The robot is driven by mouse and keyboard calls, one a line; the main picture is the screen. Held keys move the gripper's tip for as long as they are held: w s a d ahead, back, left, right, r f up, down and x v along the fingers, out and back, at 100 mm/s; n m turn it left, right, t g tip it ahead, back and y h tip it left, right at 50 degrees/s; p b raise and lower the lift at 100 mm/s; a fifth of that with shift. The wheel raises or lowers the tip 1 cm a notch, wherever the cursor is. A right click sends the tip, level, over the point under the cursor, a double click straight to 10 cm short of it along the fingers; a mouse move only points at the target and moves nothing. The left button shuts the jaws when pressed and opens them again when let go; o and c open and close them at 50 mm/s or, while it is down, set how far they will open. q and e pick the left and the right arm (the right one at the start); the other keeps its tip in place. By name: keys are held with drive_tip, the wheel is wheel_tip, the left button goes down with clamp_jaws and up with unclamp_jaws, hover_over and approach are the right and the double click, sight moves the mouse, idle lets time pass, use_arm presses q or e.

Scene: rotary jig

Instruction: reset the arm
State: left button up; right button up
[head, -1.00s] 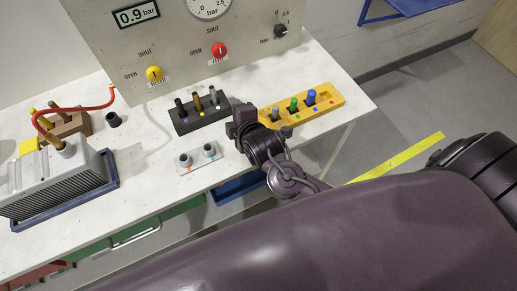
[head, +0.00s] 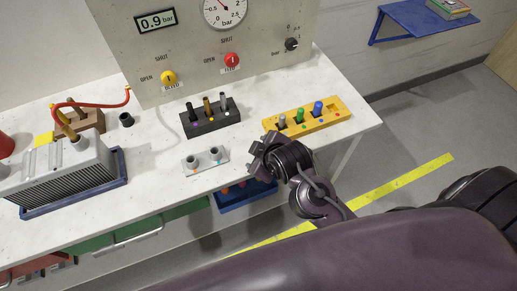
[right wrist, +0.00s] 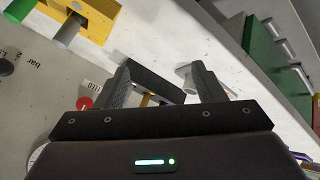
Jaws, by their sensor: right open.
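My right arm reaches in from the right in the head view. Its dark gripper (head: 262,152) is over the front right part of the white bench (head: 155,165), in front of the yellow rack and right of a small grey two-socket plate (head: 205,162). In the right wrist view the fingers of the gripper (right wrist: 164,76) are spread apart with nothing between them. Beyond them show part of a dark block (right wrist: 160,80) and part of the pale plate (right wrist: 185,78). My left gripper is not in view.
A yellow rack (head: 333,125) holds grey, green and blue pegs; a black rack (head: 228,128) holds three pegs. A grey finned unit (head: 65,170) stands in a blue tray at left. A gauge panel (head: 195,50) stands behind. A blue bin (head: 235,199) sits below the bench's front edge.

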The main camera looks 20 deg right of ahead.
drive_tip(key=s+d+r+m+g, duration=0.2)
drive_tip(key=s+d+m+g, duration=0.25)
drive_tip(key=s+m, duration=0.4)
wheel_tip(320, 180, down, 29)
drive_tip(key=s+n+g, duration=0.1)
drive_tip(key=s+n, duration=0.1)
drive_tip(key=s, duration=0.1)
drive_tip(key=s+d+f, duration=0.2)
drive_tip(key=s+f, duration=0.8)
drive_tip(key=s+d+f+g+h, duration=0.1)
drive_tip(key=s+f, duration=0.8)
drive_tip(key=s, duration=0.1)
drive_tip(key=shift+d+f, duration=0.35)
drive_tip(key=shift+d, duration=0.05)
